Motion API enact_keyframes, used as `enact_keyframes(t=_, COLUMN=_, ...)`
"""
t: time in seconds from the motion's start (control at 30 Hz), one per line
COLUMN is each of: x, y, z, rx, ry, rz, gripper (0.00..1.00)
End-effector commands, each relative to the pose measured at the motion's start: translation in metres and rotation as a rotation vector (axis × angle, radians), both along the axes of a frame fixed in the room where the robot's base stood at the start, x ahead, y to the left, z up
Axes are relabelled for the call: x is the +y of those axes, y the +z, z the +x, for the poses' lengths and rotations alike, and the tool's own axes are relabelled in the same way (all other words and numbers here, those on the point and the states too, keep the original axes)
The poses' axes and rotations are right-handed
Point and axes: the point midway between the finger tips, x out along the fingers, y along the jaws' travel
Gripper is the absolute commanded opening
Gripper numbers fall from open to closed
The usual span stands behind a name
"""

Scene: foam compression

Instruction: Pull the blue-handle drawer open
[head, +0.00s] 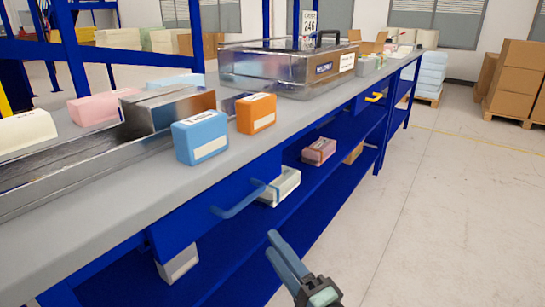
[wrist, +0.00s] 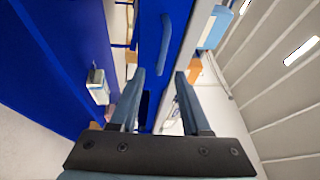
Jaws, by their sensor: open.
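The blue handle (head: 238,200) is a curved bar on the dark blue drawer front (head: 185,222) under the grey bench top. The drawer looks shut. My gripper (head: 272,240) is in front of the bench, to the right of and below the handle in the head view, apart from it. In the wrist view my gripper (wrist: 160,78) has its two fingers spread with nothing held between them. The handle (wrist: 165,38) shows beyond the fingertips, on the blue drawer front (wrist: 150,35).
A yellow handle (head: 374,97) is farther along the bench. Blue (head: 201,138) and orange (head: 256,114) boxes stand near the edge of the bench top (head: 225,172). Several boxes lie on the blue shelf (head: 250,232) below. The floor (head: 455,200) at right is clear.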

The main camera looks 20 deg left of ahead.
Motion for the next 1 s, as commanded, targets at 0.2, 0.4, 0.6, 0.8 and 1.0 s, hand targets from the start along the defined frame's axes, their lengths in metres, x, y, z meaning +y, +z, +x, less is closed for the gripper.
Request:
enact_keyframes(t=0.2, x=0.003, y=0.003, z=-0.001, rx=0.042, ry=0.028, rz=0.067, gripper=0.47)
enact_keyframes(t=0.4, x=0.025, y=0.006, z=0.019, rx=0.038, ry=0.029, rz=0.064, gripper=0.47)
enact_keyframes(t=0.6, x=0.057, y=0.014, z=0.048, rx=0.036, ry=0.03, rz=0.062, gripper=0.47)
enact_keyframes(t=0.8, x=0.081, y=0.02, z=0.071, rx=0.038, ry=0.027, rz=0.063, gripper=0.47)
enact_keyframes(t=1.0, x=0.092, y=0.024, z=0.082, rx=0.037, ry=0.025, rz=0.063, gripper=0.47)
